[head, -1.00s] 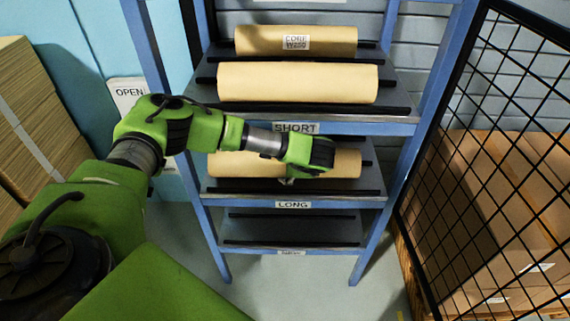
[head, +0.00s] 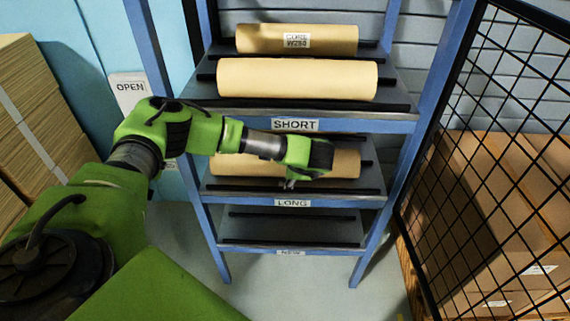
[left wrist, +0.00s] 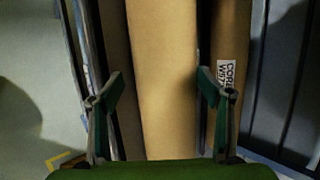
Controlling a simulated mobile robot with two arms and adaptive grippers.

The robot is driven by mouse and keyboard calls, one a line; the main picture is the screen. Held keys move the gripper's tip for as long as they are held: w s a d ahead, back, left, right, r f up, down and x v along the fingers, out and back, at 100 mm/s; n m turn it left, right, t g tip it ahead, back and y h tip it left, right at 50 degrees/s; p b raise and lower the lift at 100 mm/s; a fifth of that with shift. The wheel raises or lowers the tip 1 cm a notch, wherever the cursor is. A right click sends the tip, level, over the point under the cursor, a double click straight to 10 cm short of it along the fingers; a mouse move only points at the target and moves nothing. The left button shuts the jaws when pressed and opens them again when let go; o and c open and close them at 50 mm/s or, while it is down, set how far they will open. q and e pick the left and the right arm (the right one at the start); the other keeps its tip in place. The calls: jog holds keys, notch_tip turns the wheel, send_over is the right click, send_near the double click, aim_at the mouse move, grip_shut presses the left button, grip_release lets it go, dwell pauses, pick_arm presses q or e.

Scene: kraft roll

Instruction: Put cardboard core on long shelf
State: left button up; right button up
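In the head view, a tan roll (head: 345,165) lies across the shelf marked LONG (head: 293,203). My left gripper (head: 290,183) points down over this shelf, and my arm hides the middle of the roll. In the left wrist view, my gripper (left wrist: 160,85) has its fingers apart, one on each side of a plain tan roll (left wrist: 163,60). I see no clear squeeze on it. A darker cardboard core (left wrist: 229,40) with a partly hidden CORE label lies just right of that roll, outside the right finger. My right gripper is not in view.
The shelf marked SHORT (head: 295,125) above holds a labelled core (head: 260,40) at the back and a thicker plain roll (head: 297,80) in front. The lowest shelf (head: 290,228) is empty. A black mesh panel (head: 490,140) stands at right, with stacked boxes (head: 505,190) behind it.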

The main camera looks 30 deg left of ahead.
pick_arm(q)
jog(key=v, duration=1.2)
